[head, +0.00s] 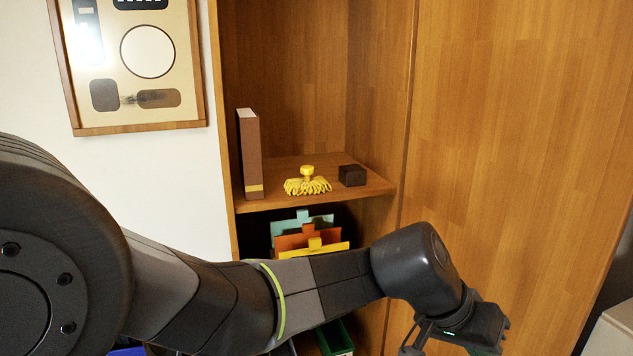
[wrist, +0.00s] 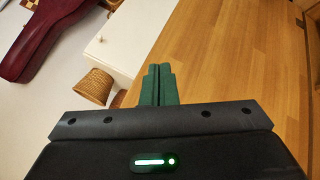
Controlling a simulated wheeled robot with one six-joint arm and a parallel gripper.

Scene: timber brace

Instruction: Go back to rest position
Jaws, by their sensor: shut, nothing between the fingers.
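My gripper (wrist: 160,85) shows in the wrist view with its two green fingers shut together and nothing between them. Behind the fingers are a light wooden surface and a white cabinet. In the head view my arm reaches across the lower part of the picture to the right, in front of the wooden shelf unit (head: 480,130). My wrist is at the lower right, and the fingertips are hidden or out of the picture there.
A shelf (head: 285,199) holds a brown book (head: 250,155), a yellow mop-like object (head: 307,183) and a dark block (head: 352,175). Coloured folders (head: 310,240) stand below. The wrist view shows a white cabinet (wrist: 125,45), a wicker basket (wrist: 95,86) and a dark red case (wrist: 45,40).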

